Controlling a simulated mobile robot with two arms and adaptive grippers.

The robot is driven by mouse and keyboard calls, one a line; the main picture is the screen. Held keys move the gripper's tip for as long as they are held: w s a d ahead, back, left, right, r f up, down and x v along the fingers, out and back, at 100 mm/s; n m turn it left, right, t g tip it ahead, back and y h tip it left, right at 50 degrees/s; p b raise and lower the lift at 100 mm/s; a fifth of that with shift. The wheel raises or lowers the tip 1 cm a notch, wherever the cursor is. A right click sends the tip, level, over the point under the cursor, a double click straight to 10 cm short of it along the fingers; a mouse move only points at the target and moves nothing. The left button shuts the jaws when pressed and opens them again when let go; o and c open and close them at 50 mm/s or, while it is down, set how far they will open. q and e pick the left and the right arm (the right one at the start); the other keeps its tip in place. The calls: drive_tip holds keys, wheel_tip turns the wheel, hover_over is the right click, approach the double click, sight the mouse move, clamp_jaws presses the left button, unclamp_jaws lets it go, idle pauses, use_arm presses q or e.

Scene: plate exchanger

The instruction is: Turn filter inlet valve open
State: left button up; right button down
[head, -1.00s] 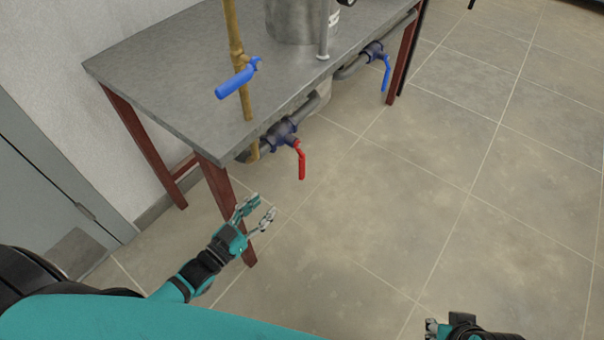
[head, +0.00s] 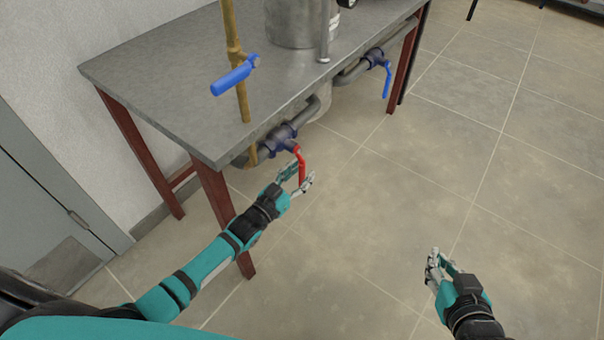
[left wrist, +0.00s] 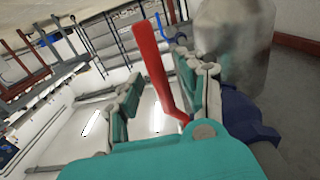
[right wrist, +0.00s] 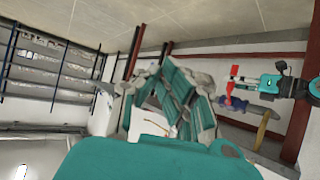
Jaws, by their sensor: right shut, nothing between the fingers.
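A red valve handle (head: 301,163) hangs down from a dark blue valve body (head: 279,138) on the grey pipe under the table's front edge. My left gripper (head: 299,177) is open, with its fingers on either side of the red handle's lower part. In the left wrist view the red handle (left wrist: 153,62) stands between the two spread fingers, and I cannot tell whether either touches it. My right gripper (head: 437,266) is shut and empty above the floor at the lower right. Which valve is the filter inlet is not marked.
A blue-handled valve (head: 235,78) sits on the brass pipe at the table's near end. Another blue handle (head: 387,80) hangs further along the grey pipe. The grey table (head: 165,100) has dark red legs. The tiled floor at right is clear.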

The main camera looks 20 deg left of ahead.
use_arm(q)
drive_tip(key=shift+w+d, duration=0.15)
drive_tip(key=shift+w, duration=0.3)
clamp_jaws()
idle(0.3)
